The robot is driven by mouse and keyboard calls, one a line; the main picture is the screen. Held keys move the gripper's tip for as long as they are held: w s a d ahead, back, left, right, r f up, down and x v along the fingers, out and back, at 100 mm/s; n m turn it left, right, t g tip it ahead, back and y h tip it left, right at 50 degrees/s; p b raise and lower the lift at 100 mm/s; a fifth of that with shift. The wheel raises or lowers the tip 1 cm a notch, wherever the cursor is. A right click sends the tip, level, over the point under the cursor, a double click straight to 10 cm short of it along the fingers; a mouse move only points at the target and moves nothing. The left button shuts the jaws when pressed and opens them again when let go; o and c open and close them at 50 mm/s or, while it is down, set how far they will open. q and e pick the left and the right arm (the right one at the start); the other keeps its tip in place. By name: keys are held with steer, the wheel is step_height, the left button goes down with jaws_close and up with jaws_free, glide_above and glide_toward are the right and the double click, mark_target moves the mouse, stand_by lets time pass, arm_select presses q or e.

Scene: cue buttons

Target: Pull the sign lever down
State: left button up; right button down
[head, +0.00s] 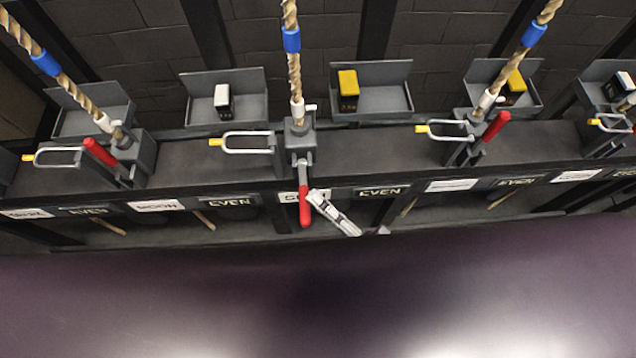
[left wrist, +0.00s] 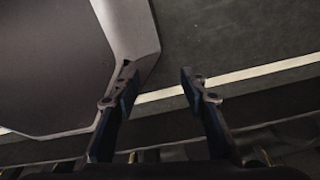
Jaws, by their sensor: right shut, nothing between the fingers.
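The middle lever's red handle (head: 305,208) hangs straight down in front of a partly covered white label (head: 288,197) that starts with S; the rest is hard to read. My right gripper (head: 318,199) is shut and empty, with its tip close beside the red handle on the right; I cannot tell whether they touch. A left lever's red handle (head: 100,153) and a right lever's red handle (head: 496,126) both tilt upward. My left gripper (left wrist: 158,84) is open and empty in the left wrist view, away from the levers.
Ropes with blue bands (head: 291,40) rise from the lever mounts. Grey trays (head: 240,78) behind hold small white or yellow blocks. White wire loops with yellow tips (head: 247,142) stick out along the dark ledge (head: 370,150). Labels such as EVEN (head: 380,191) line its front.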

arm_select(q)
steer(key=shift+s+f, duration=0.1)
steer(key=shift+s, duration=0.95)
arm_select(e)
steer(key=shift+s+f, duration=0.15)
steer(key=shift+s, duration=0.05)
arm_select(q)
steer(key=shift+w, duration=0.45)
arm_select(e)
steer(key=v, duration=1.2)
